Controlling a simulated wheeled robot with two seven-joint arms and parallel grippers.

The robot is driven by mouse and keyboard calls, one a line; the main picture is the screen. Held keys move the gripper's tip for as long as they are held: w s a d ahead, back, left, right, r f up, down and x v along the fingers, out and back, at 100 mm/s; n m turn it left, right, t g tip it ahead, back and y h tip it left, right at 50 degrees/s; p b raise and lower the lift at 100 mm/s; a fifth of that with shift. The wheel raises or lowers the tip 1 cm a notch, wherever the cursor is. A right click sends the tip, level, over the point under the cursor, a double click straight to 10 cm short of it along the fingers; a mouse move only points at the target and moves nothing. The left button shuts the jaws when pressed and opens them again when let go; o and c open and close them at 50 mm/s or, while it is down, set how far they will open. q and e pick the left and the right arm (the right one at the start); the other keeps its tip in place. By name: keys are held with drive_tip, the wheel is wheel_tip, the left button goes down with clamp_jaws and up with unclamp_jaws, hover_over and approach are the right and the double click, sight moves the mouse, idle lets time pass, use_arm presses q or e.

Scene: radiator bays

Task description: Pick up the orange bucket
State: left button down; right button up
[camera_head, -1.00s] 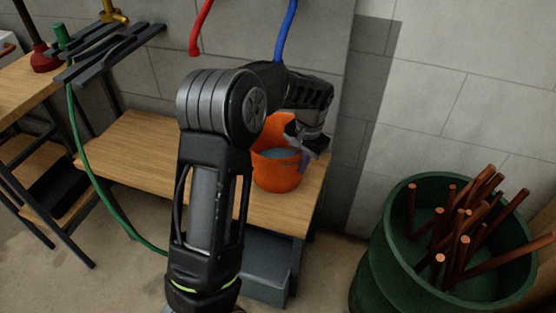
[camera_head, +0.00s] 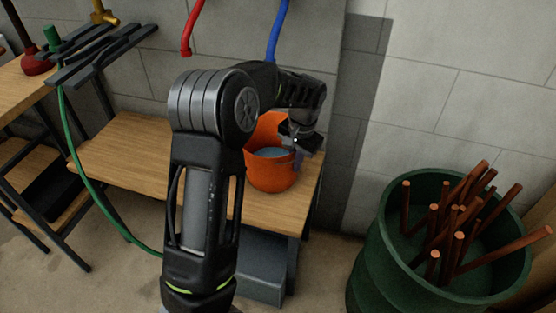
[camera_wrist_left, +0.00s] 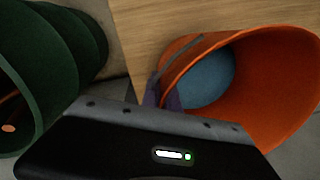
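The orange bucket (camera_head: 270,178) stands upright on the low wooden table, near its right end, with something blue-grey inside. It also shows in the left wrist view (camera_wrist_left: 270,100), with its opening toward the camera. My left gripper (camera_head: 299,158) is at the bucket's right rim. In the left wrist view its fingers (camera_wrist_left: 163,97) are close together at the rim, with the bucket wall seemingly between them; the fingertips are partly hidden. My left arm covers part of the table. My right gripper is in neither view.
The table (camera_head: 120,155) is bare left of the bucket. A dark green barrel (camera_head: 380,265) holding several copper rods stands to the right. Red (camera_head: 189,30) and blue (camera_head: 276,30) hoses hang above. A green hose (camera_head: 85,190) hangs at the left.

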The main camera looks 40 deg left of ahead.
use_arm(q)
wheel_tip(320, 180, up, 10)
drive_tip(key=shift+p, duration=0.95)
